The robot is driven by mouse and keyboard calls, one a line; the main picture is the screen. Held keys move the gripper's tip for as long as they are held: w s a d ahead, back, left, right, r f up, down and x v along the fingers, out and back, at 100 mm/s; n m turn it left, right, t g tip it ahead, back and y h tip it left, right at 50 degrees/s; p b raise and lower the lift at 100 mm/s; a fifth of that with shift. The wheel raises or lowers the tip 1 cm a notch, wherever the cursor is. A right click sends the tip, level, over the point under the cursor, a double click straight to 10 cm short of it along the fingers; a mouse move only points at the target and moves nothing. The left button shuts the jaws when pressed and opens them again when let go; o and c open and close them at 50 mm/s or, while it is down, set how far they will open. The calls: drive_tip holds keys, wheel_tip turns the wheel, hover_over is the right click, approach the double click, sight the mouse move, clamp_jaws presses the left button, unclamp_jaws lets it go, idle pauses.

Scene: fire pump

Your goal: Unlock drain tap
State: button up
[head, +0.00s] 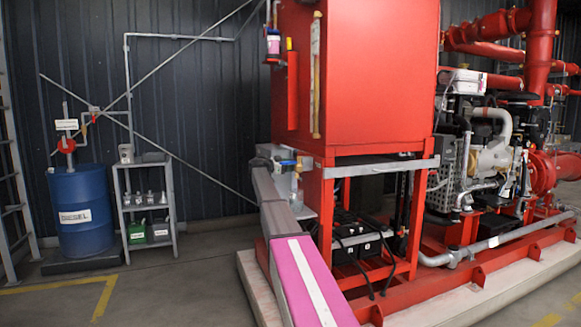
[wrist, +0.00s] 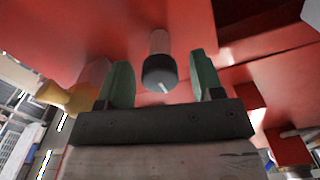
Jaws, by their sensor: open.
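My gripper (wrist: 161,78) is open, with a green finger on each side. A short grey cylinder with a dark end and a small white mark (wrist: 159,70) sticks out from a red surface between the fingers, with gaps on both sides. I cannot tell for sure whether it is part of the drain tap. In the head view a small blue-handled tap (head: 288,163) is below the red tank (head: 365,75), at the far end of my arm.
A yellowish rounded object (wrist: 68,97) is left of the fingers in the wrist view. A red steel frame (head: 327,205) carries the tank, with a dark battery (head: 365,246) inside. A grey shelf (head: 145,200) and blue diesel drum (head: 82,212) stand left. Floor between is clear.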

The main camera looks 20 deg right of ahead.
drive_tip(key=shift+d, duration=0.35)
drive_tip(key=c, duration=0.9)
